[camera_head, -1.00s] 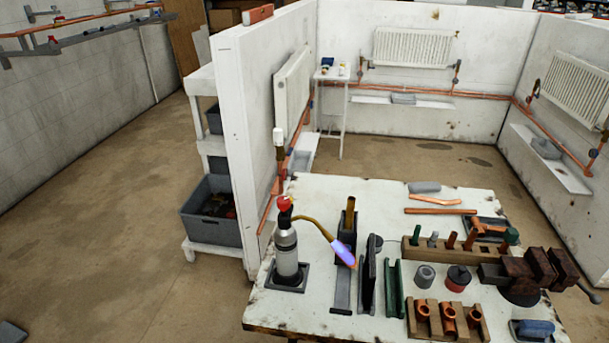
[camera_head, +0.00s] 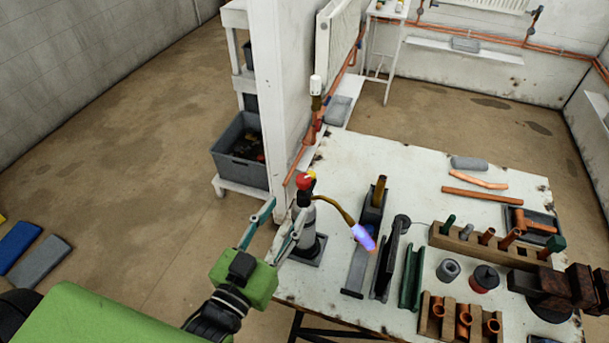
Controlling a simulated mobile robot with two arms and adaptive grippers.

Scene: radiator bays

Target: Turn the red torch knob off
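The torch (camera_head: 307,222) stands upright on a dark base near the left edge of the workbench (camera_head: 385,160). Its red knob (camera_head: 304,181) is on top, with a small yellow part beside it. A blue-violet flame (camera_head: 363,237) glows at the end of its brass-coloured neck (camera_head: 333,208). My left gripper (camera_head: 285,210) is open, its two fingers pointing up toward the torch from the near left. Its right finger overlaps the torch body in the picture; I cannot tell whether they touch. The fingertips appear below the knob. My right gripper is not in view.
Right of the flame stand metal channels (camera_head: 412,277), a wooden rack (camera_head: 480,247), copper fittings in a block (camera_head: 463,319) and a vise (camera_head: 565,287). A white partition (camera_head: 283,80) rises behind the torch. A grey crate (camera_head: 240,150) sits left of it. The floor at left is mostly clear.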

